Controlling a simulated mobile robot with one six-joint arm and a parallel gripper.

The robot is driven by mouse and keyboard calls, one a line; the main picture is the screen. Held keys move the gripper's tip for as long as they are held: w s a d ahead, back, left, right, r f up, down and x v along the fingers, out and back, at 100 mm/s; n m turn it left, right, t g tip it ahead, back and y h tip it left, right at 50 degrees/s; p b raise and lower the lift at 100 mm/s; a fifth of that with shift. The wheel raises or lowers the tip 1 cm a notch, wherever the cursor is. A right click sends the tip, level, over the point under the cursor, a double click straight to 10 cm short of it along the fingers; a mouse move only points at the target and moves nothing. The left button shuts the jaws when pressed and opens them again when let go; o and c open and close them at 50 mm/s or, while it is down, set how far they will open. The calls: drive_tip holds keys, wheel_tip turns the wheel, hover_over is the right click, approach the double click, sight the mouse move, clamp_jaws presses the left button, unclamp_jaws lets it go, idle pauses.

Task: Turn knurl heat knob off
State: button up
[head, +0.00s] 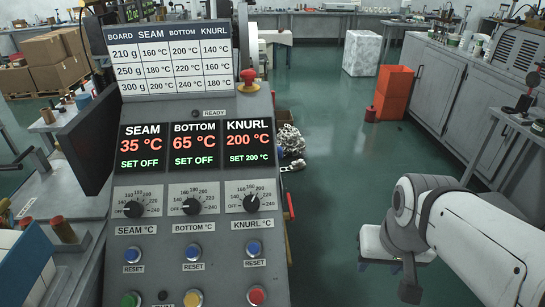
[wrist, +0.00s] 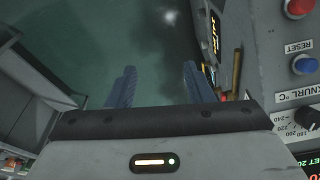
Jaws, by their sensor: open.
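The black knurl heat knob (head: 251,203) is on the right of the control panel's knob row, above the label KNURL °C. Its pointer looks turned away from OFF, but its exact mark is too small to read. The display above it (head: 249,146) reads KNURL 200 °C, SET 200 °C. In the wrist view the knob (wrist: 307,118) is at the right edge, partly cut off. My gripper (wrist: 160,88) is open and empty, its two blue fingers apart over the floor, left of the panel in that view. It does not touch the knob.
The seam knob (head: 134,209) and bottom knob (head: 191,206) sit left of it; their displays read SET OFF. Blue reset buttons (head: 253,249) are below, and a red-topped button (head: 248,80) is above. Open floor (head: 325,190) lies right of the panel, with grey cabinets (head: 440,95) beyond.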

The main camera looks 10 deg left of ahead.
drive_tip(key=shift+o, duration=1)
drive_tip(key=w+a+r+p, duration=0.2)
drive_tip(key=w+a+r, duration=0.1)
drive_tip(key=w+a, duration=0.1)
drive_tip(key=shift+r+y, duration=0.25)
drive_tip(key=shift+y, duration=0.05)
wheel_tip(320, 180, up, 4)
drive_tip(key=g+y+p, duration=0.2)
drive_tip(key=p, duration=0.3)
hover_over(252, 199)
drive_tip(key=d, duration=0.2)
drive_tip(key=shift+s+a+m, duration=0.1)
drive_tip(key=shift+m, duration=0.3)
drive_tip(key=shift+a+f, duration=0.2)
drive_tip(key=shift+f, duration=0.05)
drive_tip(key=x, duration=0.7)
drive_tip(key=shift+s+d+p, duration=0.15)
drive_tip(key=shift+p, duration=0.2)
drive_tip(key=shift+c, duration=0.2)
